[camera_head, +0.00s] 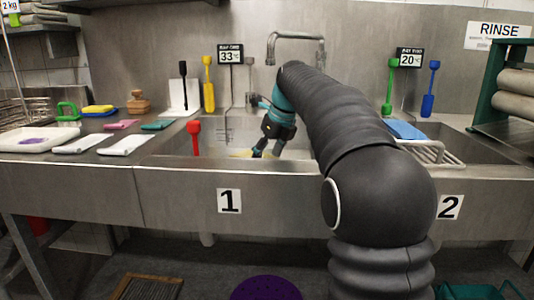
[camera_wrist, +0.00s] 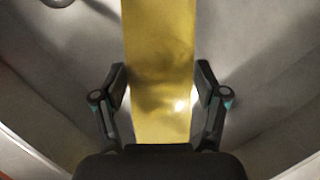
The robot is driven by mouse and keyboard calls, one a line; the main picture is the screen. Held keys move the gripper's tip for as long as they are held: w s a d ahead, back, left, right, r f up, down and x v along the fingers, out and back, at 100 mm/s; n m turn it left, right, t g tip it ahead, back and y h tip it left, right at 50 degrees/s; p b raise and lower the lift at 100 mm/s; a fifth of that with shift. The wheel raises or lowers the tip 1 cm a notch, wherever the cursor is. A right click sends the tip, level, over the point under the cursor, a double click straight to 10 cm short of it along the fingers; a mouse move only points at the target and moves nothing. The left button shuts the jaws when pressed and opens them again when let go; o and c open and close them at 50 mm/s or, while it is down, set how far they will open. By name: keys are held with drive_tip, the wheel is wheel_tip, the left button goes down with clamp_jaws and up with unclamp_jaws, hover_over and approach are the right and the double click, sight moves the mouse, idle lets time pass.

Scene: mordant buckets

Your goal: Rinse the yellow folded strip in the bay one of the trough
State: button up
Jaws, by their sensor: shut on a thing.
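The yellow folded strip (camera_wrist: 160,50) runs up the middle of the wrist view, between the two fingers of my gripper (camera_wrist: 161,88), which is shut on it. In the head view my gripper (camera_head: 266,152) points down inside bay one (camera_head: 190,145), low behind its front edge. A bit of the yellow strip (camera_head: 240,154) shows just left of the fingers; the rest is hidden by the front edge and my gripper. The grey basin walls surround the strip in the wrist view. I cannot tell how deep any water is.
A red tool (camera_head: 194,135) stands at bay one's front left. A tap (camera_head: 296,37) rises behind. Folded cloths (camera_head: 123,144) and a white tray (camera_head: 38,139) lie on the left counter. Bay two (camera_head: 485,148) is at right, with a white rack (camera_head: 432,152) and blue cloth (camera_head: 405,130).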

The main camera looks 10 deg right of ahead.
drive_tip(key=shift+w+a+r+p, duration=0.1)
drive_tip(key=shift+w+p, duration=0.05)
drive_tip(key=shift+p, duration=0.15)
drive_tip(key=shift+w+a, duration=0.1)
drive_tip(key=shift+w, duration=0.1)
drive_tip(key=shift+s, duration=0.1)
drive_tip(key=shift+s+d, duration=0.4)
drive_tip(key=shift+s, duration=0.25)
drive_tip(key=shift+w, duration=0.1)
drive_tip(key=shift+w+a, duration=0.4)
drive_tip(key=shift+w, duration=0.25)
